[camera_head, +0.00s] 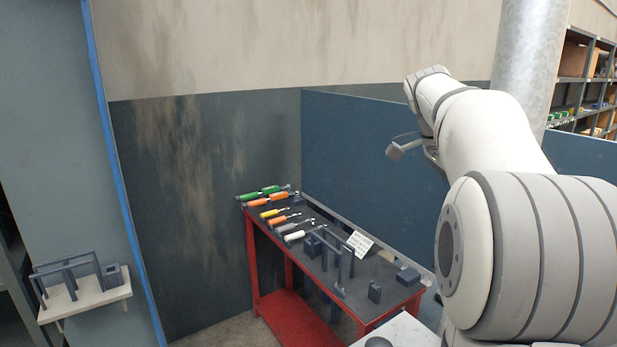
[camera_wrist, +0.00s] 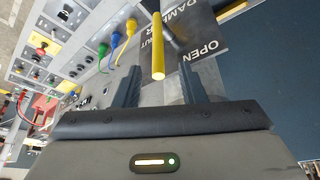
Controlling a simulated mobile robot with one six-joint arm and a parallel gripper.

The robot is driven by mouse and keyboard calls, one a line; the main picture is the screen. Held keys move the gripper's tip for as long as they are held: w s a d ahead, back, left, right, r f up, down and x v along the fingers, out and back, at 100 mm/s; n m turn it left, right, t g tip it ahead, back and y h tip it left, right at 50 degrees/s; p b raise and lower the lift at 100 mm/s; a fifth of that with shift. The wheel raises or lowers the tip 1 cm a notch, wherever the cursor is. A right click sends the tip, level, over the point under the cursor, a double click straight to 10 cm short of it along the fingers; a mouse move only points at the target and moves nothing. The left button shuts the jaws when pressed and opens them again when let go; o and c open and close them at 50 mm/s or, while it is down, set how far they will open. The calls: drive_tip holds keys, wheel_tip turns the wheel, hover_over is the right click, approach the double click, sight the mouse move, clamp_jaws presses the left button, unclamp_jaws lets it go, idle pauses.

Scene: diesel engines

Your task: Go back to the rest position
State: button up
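My gripper (camera_wrist: 160,80) shows in the wrist view with its two dark fingers spread apart and nothing clamped between them. A yellow rod-like handle (camera_wrist: 158,45) stands just ahead of the gap between the fingertips; its near end appears between them, and I cannot tell how far away it is. Behind it is a dark label plate (camera_wrist: 205,35) with the words DAMPER and OPEN. In the head view my arm reaches away at the right, and the gripper's fingers are hidden there.
The wrist view shows a grey control panel (camera_wrist: 60,45) with green, blue and yellow cables. In the head view a red-framed workbench (camera_head: 295,315) holds several coloured-handled tools. A blue partition (camera_head: 350,135) stands behind it; a wall shelf (camera_head: 85,302) is at left.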

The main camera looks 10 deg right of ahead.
drive_tip(key=s+a+f+n+t+y+b, duration=0.2)
drive_tip(key=s+a+f+n, duration=0.5)
drive_tip(key=a+f+n, duration=0.3)
drive_tip(key=s+a+f+n+t+y+b, duration=0.2)
drive_tip(key=s+a+f+n, duration=0.6)
drive_tip(key=a+f, duration=0.6)
drive_tip(key=f+n+b, duration=0.1)
drive_tip(key=n, duration=0.1)
drive_tip(key=shift+a+f+n+t, duration=0.15)
drive_tip(key=shift+a+n+t, duration=0.15)
drive_tip(key=shift+s, duration=0.1)
